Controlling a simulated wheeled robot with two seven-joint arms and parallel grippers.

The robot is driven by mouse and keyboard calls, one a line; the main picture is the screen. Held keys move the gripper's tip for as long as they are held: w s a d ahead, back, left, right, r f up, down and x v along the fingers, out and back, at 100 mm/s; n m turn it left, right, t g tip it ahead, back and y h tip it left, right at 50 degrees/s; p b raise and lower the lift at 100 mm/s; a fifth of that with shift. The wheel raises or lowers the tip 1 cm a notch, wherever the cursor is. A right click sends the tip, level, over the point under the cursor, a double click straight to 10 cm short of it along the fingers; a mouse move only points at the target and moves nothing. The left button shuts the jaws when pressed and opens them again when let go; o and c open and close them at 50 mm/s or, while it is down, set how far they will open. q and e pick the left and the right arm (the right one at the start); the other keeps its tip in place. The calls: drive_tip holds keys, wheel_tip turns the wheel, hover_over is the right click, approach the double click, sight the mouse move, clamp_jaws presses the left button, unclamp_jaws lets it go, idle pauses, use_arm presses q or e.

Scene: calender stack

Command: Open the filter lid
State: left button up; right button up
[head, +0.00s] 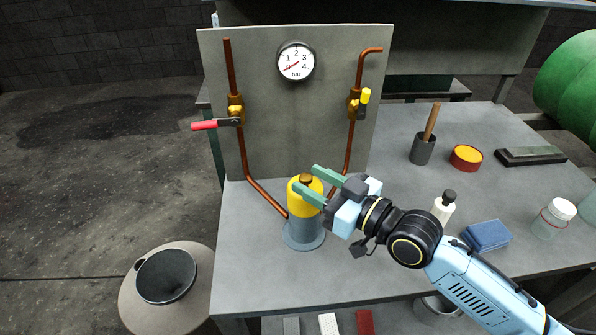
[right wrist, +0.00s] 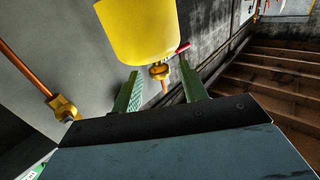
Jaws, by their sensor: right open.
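The filter is a grey cylinder (head: 304,233) on a round foot, standing on the bench in front of the upright panel. Its yellow lid (head: 297,204) has a small brown knob (head: 306,178) on top. My right gripper (head: 305,179) reaches in from the right with its two green fingers apart, at the top of the lid. In the head view the knob shows between the fingertips; contact cannot be told. In the right wrist view the yellow lid (right wrist: 137,30) fills the upper middle, beyond the open, empty fingers (right wrist: 158,65). My left gripper is out of view.
The panel (head: 270,120) carries copper pipes, a gauge (head: 296,62), a red-handled valve (head: 217,123) and a yellow-handled valve (head: 362,101). On the right stand a white bottle (head: 443,207), a blue cloth (head: 486,235) and a cup (head: 422,149).

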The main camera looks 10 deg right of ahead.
drive_tip(key=x, duration=0.3)
drive_tip(key=shift+w+a, duration=0.35)
drive_tip(key=shift+c, duration=0.4)
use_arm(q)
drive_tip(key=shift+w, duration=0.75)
use_arm(e)
clamp_jaws()
